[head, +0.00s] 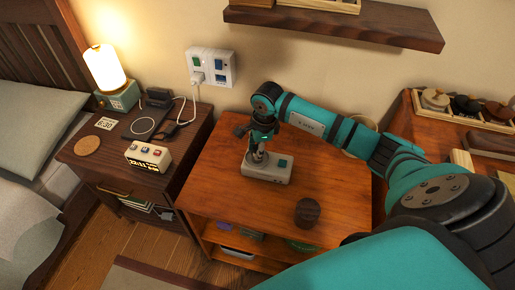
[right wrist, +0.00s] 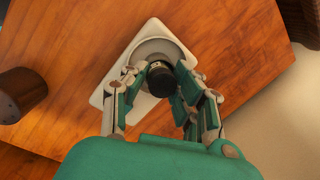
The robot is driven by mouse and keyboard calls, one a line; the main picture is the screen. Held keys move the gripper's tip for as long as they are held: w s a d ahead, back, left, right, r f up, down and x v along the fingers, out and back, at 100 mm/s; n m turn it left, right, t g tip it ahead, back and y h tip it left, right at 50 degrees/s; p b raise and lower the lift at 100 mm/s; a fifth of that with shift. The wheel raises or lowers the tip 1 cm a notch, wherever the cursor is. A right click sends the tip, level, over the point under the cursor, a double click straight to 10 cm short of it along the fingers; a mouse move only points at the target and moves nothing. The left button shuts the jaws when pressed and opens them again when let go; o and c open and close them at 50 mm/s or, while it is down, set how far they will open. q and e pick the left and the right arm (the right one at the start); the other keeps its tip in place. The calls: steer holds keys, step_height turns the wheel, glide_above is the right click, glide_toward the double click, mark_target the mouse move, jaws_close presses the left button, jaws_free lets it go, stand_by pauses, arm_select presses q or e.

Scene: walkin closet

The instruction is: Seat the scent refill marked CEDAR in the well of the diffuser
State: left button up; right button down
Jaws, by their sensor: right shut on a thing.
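The diffuser (head: 267,170) is a pale base with a teal button on the middle wooden table. In the right wrist view its pale plate and round well (right wrist: 160,46) lie beyond my fingers. My right gripper (head: 257,150) points down over the well end of the diffuser. In the right wrist view its fingers are shut on the scent refill (right wrist: 160,80), a small dark-capped bottle. The refill overlaps the well in that view; I cannot tell how deep it sits. Its marking is not readable. My left gripper is not in view.
A dark brown ribbed pot (head: 307,212) stands on the table in front of the diffuser. The nightstand (head: 93,175) at left holds a lamp (head: 112,75), a clock-like box (head: 148,156) and cables. A shelf (head: 340,20) hangs above. The table's right part is clear.

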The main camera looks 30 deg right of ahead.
steer(key=c, duration=2.1)
jaws_free()
steer(key=shift+s+f, duration=0.3)
steer(key=shift+f, duration=0.25)
steer(key=o, duration=1.2)
steer(key=shift+w+f, duration=0.1)
steer(key=shift+w, duration=0.05)
steer(key=shift+c, duration=0.2)
steer(key=shift+w+r, duration=0.15)
steer(key=shift+r, duration=0.1)
steer(key=shift+r, duration=0.75)
steer(key=shift+r+p, duration=1.45)
steer(key=shift+r, duration=0.4)
